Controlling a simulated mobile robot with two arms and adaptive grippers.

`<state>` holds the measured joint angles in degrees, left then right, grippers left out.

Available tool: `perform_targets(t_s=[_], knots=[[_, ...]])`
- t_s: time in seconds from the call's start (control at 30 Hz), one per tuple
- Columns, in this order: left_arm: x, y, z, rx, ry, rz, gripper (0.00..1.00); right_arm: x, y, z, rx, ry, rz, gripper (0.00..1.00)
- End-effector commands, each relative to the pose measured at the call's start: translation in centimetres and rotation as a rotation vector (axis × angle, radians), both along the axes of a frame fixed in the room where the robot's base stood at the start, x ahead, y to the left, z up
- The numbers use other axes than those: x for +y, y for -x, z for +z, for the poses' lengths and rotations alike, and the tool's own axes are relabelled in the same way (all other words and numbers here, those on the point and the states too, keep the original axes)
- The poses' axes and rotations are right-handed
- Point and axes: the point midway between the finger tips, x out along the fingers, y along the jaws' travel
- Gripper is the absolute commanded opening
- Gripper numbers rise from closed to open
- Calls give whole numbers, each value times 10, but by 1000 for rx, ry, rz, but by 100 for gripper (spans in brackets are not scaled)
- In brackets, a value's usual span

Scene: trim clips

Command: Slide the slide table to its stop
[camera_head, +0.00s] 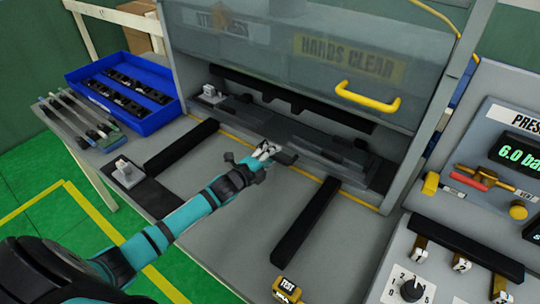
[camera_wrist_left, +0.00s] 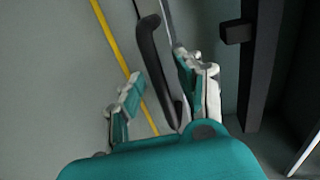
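The slide table (camera_head: 318,143) is a long dark grey plate under the clear guard of the press, behind the yellow line. A dark handle (camera_head: 285,157) projects from its front. My left gripper (camera_head: 268,151) is at this handle in the head view and partly covers it. In the left wrist view my left gripper (camera_wrist_left: 160,80) has its fingers apart, with the dark handle bar (camera_wrist_left: 151,65) running between them. I see a gap beside the left finger; contact with the right finger is unclear. My right gripper is not in view.
Two black rails (camera_head: 306,222) lie on the grey bench. The guard with its yellow handle (camera_head: 367,97) is raised above the slide table. A blue bin (camera_head: 122,91) stands at the left, a control panel (camera_head: 450,255) at the right. A TEST block (camera_head: 287,290) lies in front.

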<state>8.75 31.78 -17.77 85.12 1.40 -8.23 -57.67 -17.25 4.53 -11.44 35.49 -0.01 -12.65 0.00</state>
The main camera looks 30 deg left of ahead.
Motion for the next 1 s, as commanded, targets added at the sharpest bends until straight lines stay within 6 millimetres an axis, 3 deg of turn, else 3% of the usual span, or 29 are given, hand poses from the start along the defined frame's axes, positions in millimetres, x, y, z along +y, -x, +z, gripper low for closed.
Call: perform_targets(t_s=[0.03, 0.3, 0.77, 0.93, 1.0], knots=[[0, 0, 0, 0, 0, 0, 31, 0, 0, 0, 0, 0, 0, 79], [0, 0, 0, 0, 0, 0, 0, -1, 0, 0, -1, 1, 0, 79], [0, 0, 0, 1, -1, 1, 0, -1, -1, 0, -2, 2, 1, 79], [-1, -12, -1, -1, -3, -1, 0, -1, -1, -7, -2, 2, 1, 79], [-1, -10, 0, 0, -1, 0, 9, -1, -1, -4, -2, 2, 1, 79]])
